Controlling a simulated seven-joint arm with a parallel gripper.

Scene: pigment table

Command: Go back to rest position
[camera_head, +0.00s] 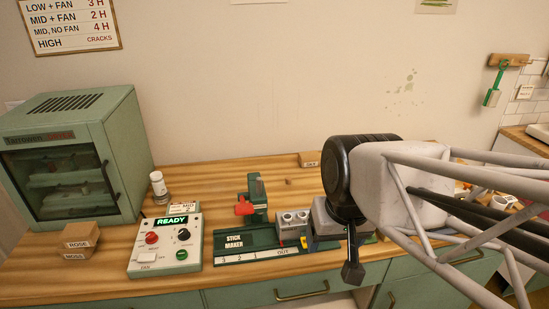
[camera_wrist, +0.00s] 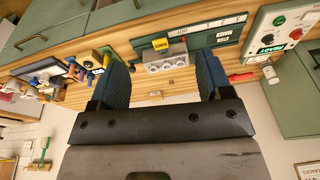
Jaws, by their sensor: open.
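My gripper (camera_head: 352,272) hangs from my arm above the right part of the wooden bench, pointing down. In the wrist view my gripper (camera_wrist: 163,62) shows two blue-grey fingers spread well apart with nothing held between them. The green stick maker (camera_head: 235,246), with a red lever, stands on the bench left of my gripper. A grey block with round holes (camera_head: 293,222) sits at its right end; the block also shows beyond the fingers in the wrist view (camera_wrist: 166,67). My arm hides part of the bench's right side.
A green oven (camera_head: 105,112) stands at the left. A control box reading READY (camera_head: 146,240), small labelled boxes (camera_head: 80,240) and a jar (camera_head: 158,188) are near it. A wooden label block (camera_head: 309,159) sits at the bench's back. A green tool (camera_head: 493,92) hangs on the right wall.

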